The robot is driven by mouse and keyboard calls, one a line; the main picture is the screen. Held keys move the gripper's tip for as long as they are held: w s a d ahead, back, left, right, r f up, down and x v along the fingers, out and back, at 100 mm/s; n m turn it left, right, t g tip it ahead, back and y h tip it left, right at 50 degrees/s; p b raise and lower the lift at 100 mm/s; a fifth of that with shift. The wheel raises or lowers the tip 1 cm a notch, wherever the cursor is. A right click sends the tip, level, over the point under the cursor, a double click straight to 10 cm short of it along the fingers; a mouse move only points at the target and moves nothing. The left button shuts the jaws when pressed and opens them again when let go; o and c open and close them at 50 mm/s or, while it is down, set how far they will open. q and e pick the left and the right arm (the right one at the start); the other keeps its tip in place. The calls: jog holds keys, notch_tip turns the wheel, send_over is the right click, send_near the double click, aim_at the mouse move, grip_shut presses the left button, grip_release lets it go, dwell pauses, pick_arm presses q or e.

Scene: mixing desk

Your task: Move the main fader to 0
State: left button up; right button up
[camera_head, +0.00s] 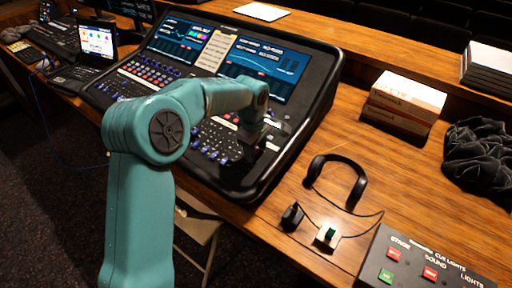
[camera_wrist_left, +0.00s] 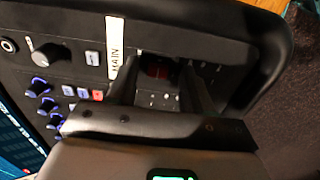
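The mixing desk (camera_head: 300,108) stands on the wooden table, with my left arm reaching over its right-hand part. My left gripper (camera_head: 254,136) is low over the desk's lower right corner, partly hidden by my own wrist. In the left wrist view, the gripper (camera_wrist_left: 160,82) has its two dark fingers apart. The main fader's red cap (camera_wrist_left: 158,70) shows between them, with visible gaps beside it. A white MAIN label (camera_wrist_left: 115,47) lies next to the left finger. Whether a finger touches the cap cannot be told. My right gripper is not in view.
Knobs (camera_wrist_left: 48,54) and small buttons are close to the left finger. Headphones (camera_head: 337,180), a cue-light box (camera_head: 425,264), stacked boxes (camera_head: 403,103) and dark cloth (camera_head: 478,150) lie on the table at right. A laptop (camera_head: 97,42) stands at far left.

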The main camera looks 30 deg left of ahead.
pick_arm(q)
jog(key=shift+w, duration=0.15)
notch_tip(320, 180, up, 16)
jog(key=s, duration=0.2)
jog(key=shift+s, duration=0.1)
dwell(0.6)
